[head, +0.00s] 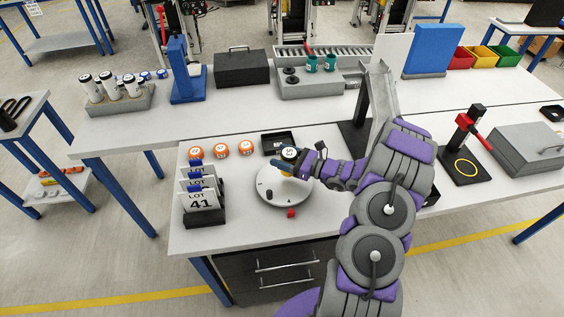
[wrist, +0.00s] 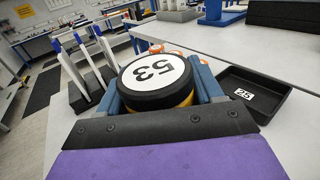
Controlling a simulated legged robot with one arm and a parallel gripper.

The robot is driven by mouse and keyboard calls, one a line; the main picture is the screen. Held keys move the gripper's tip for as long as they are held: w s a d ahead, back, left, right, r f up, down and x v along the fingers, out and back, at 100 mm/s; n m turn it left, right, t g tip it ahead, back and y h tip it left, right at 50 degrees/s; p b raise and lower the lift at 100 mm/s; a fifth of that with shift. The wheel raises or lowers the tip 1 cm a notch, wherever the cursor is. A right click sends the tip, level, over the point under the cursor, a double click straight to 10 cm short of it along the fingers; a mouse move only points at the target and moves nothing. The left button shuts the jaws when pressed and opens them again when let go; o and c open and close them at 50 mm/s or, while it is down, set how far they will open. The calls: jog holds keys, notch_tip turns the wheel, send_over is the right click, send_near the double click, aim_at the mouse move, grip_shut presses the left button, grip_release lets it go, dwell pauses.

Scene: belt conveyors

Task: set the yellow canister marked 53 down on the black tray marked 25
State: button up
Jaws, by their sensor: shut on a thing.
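The canister marked 53 (head: 289,153) has a black lid with a white label and a yellow body, mostly hidden by my gripper. In the wrist view the canister (wrist: 153,72) sits between the two blue fingers. My gripper (head: 284,165) is shut on it, above the white round plate (head: 268,188); I cannot tell if the canister touches the plate. The black tray marked 25 (head: 276,143) lies on the table just behind the canister. In the wrist view the tray (wrist: 232,82) is to the right of the canister and looks empty.
Several orange-sided round canisters (head: 220,150) stand left of the tray. A rack of LOT cards (head: 203,205) stands at the left. A small red thing (head: 291,213) lies at the plate's front edge. A slanted grey chute (head: 380,105) rises to the right.

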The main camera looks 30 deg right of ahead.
jog(key=shift+w+a+f, duration=0.1)
jog(key=shift+w+f, duration=0.1)
jog(key=shift+f, duration=0.6)
jog(key=shift+w+f, duration=0.15)
jog(key=shift+f, duration=0.6)
jog(key=shift+f, duration=0.2)
jog(key=o, duration=1.3)
jog(key=shift+b, duration=0.3)
